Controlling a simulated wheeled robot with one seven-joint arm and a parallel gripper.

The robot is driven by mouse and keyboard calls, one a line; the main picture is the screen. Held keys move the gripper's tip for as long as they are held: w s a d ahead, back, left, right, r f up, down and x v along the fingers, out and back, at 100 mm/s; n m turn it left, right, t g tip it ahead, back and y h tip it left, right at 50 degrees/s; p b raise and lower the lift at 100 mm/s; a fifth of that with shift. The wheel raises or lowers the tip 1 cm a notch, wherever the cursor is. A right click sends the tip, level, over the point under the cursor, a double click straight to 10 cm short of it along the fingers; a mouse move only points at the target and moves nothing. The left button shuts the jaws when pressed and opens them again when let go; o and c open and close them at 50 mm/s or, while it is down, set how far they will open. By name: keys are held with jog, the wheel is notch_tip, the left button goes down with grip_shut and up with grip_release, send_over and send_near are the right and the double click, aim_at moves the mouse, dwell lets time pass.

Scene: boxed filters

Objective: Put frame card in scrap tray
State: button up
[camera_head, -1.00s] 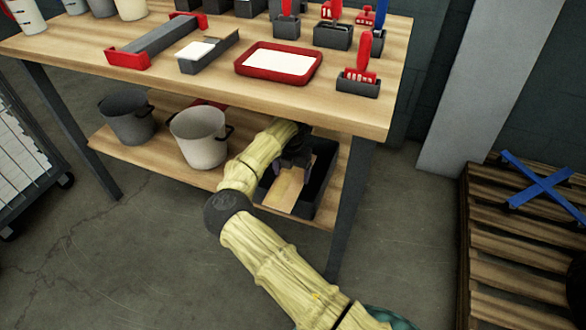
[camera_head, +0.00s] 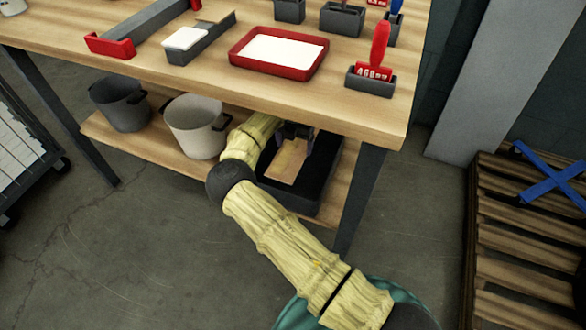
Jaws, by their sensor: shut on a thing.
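The frame card, a flat tan piece (camera_head: 286,163), is at my gripper (camera_head: 296,137), which is shut on its far end. My gripper is under the tabletop, over the lower shelf, and partly shaded. The card points toward the camera and slopes over a dark, open tray (camera_head: 328,176), the likely scrap tray, on the lower shelf's right end. I cannot tell whether the card touches the tray's floor. My arm hides the tray's left part.
A pale pot (camera_head: 194,128) and a dark pot (camera_head: 119,105) stand left of my arm on the lower shelf (camera_head: 150,147). The tabletop (camera_head: 330,105) hangs close above my gripper. A table leg (camera_head: 357,195) stands right of the tray. A red tray (camera_head: 278,52) is on top.

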aim_at(294, 157)
jog(key=shift+s+d+f+b, duration=0.1)
jog(key=shift+d+f+b, duration=0.05)
jog(key=shift+f+b, duration=0.2)
notch_tip(294, 157, down, 5)
jog(key=b, duration=0.4)
jog(key=shift+f, duration=0.25)
notch_tip(294, 157, down, 4)
jog(key=shift+r+b, duration=0.1)
jog(key=shift+b, duration=1.1)
jog(key=shift+a, duration=0.2)
jog(key=o, duration=0.9)
jog(key=shift+d, duration=0.1)
